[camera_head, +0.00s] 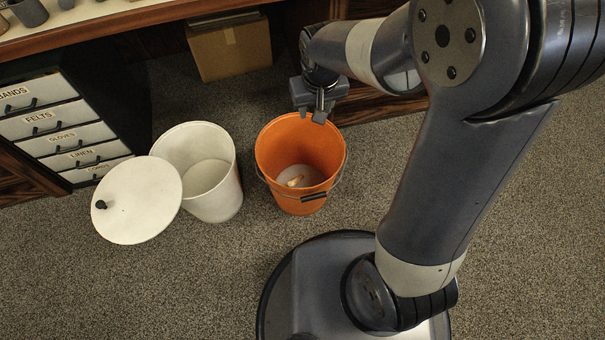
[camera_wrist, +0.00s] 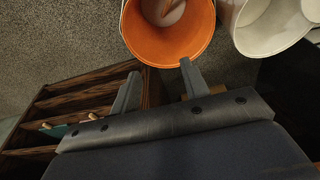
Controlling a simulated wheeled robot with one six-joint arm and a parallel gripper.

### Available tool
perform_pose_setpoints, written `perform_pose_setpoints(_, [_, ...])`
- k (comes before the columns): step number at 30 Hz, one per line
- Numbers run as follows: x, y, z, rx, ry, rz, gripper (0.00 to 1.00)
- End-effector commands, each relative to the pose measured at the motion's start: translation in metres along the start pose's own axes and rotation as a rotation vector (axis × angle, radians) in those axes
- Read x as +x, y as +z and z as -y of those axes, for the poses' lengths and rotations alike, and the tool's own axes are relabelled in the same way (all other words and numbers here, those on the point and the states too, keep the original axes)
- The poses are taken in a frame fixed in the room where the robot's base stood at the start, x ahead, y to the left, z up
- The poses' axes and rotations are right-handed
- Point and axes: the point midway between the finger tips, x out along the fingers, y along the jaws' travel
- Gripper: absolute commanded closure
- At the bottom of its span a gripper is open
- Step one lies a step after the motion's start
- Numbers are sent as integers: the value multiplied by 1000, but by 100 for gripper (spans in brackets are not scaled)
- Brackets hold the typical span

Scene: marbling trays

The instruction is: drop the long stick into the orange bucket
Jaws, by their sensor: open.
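The orange bucket (camera_head: 272,160) stands upright on the carpet in the head view, its wire handle down at the front. A short pale-orange piece (camera_head: 295,181) shows on its light bottom. In the wrist view, the bucket (camera_wrist: 165,48) is at the top, and a brownish stick-like shape (camera_wrist: 167,8) shows inside it. I cannot tell for sure that this is the long stick. My gripper (camera_head: 320,113) is above the bucket's back-right rim. In the wrist view, my gripper (camera_wrist: 158,82) has its fingers apart with nothing between them.
A white bin (camera_head: 226,190) stands left of the bucket, with its round lid (camera_head: 135,205) beside it. A labelled drawer unit (camera_head: 60,130) is at the left. A cardboard box (camera_head: 230,50) sits under the table behind. Wooden shelving (camera_wrist: 85,90) shows in the wrist view. Carpet at front left is clear.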

Motion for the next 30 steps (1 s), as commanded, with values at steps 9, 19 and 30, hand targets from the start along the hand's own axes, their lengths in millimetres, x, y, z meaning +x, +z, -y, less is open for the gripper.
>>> perform_pose_setpoints(9, [-42,0,0,0,0,-1,56])
perform_pose_setpoints(19, [-42,0,0,0,0,1,56])
perform_pose_setpoints(30, [14,2,0,0,1,5,56])
